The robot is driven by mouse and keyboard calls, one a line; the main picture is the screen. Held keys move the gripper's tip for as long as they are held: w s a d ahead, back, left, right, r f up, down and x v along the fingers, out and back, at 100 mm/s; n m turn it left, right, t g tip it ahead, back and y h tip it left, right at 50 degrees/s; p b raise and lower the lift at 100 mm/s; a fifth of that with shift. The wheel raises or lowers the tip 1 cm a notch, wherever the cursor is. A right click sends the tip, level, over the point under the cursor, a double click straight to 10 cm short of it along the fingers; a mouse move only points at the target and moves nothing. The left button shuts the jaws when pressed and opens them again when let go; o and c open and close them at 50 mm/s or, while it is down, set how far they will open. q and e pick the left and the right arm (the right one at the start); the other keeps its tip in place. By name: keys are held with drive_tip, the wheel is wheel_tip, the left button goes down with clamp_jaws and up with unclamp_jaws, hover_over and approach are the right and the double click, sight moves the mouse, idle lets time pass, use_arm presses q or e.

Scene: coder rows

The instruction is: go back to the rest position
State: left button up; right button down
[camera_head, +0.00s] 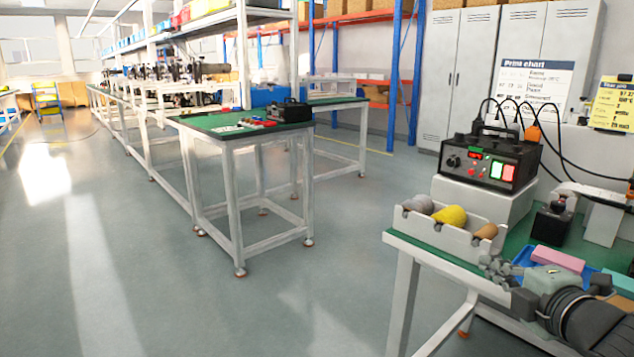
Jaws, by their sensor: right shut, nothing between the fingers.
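My right gripper (494,267) shows at the lower right, its arm coming in from the bottom right corner. Its fingers are closed together with nothing between them. It is over the left part of the green-topped workbench (432,253), just in front of a white bin. Whether the fingers touch anything there is hard to tell. My left gripper and left arm are out of view.
The white bin (448,235) holds several rolls. A black control box (491,163) with cables stands behind it. A pink block (557,260) and blue tray (527,254) lie beside my gripper. Another green-topped table (200,122) stands further back; the floor left is clear.

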drive_tip(key=a+f+m, duration=0.2)
drive_tip(key=a+m, duration=0.1)
drive_tip(key=a, duration=0.1)
drive_tip(key=s+d+f+m+g+h, duration=0.2)
drive_tip(key=s+d+f+m+g, duration=0.15)
drive_tip(key=f, duration=0.55)
drive_tip(key=s+d+f+m+g+h, duration=0.1)
drive_tip(key=s+d+f+m+g, duration=0.2)
drive_tip(key=f, duration=0.7)
drive_tip(key=s+d+f+m+g+h, duration=0.25)
drive_tip(key=s+d+f, duration=0.25)
drive_tip(key=s+f, duration=0.3)
drive_tip(key=s+d+f+m+g+h, duration=0.1)
drive_tip(key=s+d+f+m+g, duration=0.15)
drive_tip(key=s+d+f, duration=0.4)
drive_tip(key=s+a+f+m+y, duration=0.1)
drive_tip(key=s+a+f+y, duration=0.1)
drive_tip(key=a, duration=0.6)
drive_tip(key=s+a+f+m+y, duration=0.1)
drive_tip(key=s+a+f+m, duration=0.1)
drive_tip(key=a, duration=0.7)
drive_tip(key=shift+s+f+g+y, duration=0.2)
drive_tip(key=shift+f+g+y, duration=0.15)
drive_tip(key=shift+f, duration=0.25)
drive_tip(key=shift+d, duration=0.1)
